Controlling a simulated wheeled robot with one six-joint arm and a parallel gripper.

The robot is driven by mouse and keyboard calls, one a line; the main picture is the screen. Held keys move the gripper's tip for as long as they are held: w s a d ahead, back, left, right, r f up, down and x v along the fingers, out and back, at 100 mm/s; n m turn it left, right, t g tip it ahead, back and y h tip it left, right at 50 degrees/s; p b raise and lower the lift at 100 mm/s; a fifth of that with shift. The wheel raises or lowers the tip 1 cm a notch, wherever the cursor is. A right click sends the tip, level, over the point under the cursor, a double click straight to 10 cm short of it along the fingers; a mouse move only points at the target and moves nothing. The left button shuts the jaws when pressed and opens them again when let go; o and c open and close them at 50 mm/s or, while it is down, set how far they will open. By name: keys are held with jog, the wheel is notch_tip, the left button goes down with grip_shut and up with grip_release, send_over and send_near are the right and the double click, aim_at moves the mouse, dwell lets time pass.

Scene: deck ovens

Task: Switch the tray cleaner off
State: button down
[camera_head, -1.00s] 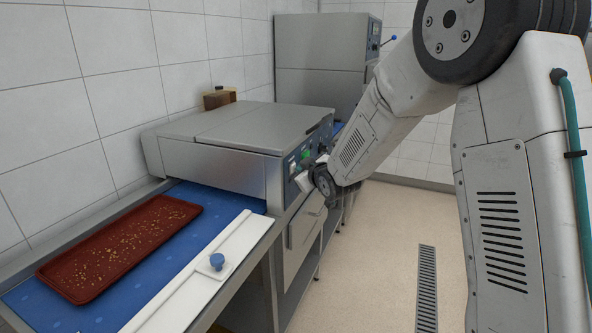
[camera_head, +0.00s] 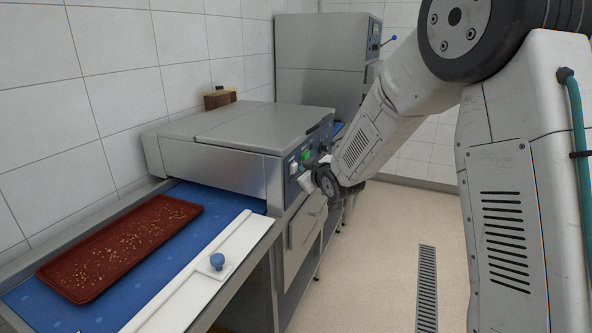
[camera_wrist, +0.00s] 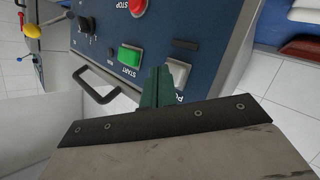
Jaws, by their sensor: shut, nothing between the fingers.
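The tray cleaner (camera_head: 225,140) is a steel box over a blue belt, with a blue control panel (camera_head: 299,164) on its right-hand side. In the wrist view the panel (camera_wrist: 185,22) fills the top. It carries a green START button (camera_wrist: 130,55), a red STOP button (camera_wrist: 137,7) and a pale rocker switch (camera_wrist: 179,71) beside a partly hidden label beginning "PO". My gripper (camera_wrist: 159,73) has its green fingers shut and empty, tips just left of the rocker and partly overlapping it. I cannot tell whether they touch it. In the head view my wrist largely hides the gripper.
A dark red tray (camera_head: 118,247) with crumbs lies on the blue belt (camera_head: 205,195). A white guide rail with a blue knob (camera_head: 217,261) runs along the belt. A black handle (camera_wrist: 93,88) juts out near the panel. Floor to the right is clear.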

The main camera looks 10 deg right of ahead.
jog(key=shift+s+d, duration=0.85)
jog(key=shift+d, duration=0.35)
jog(key=shift+s+d, duration=0.85)
jog(key=shift+d, duration=0.3)
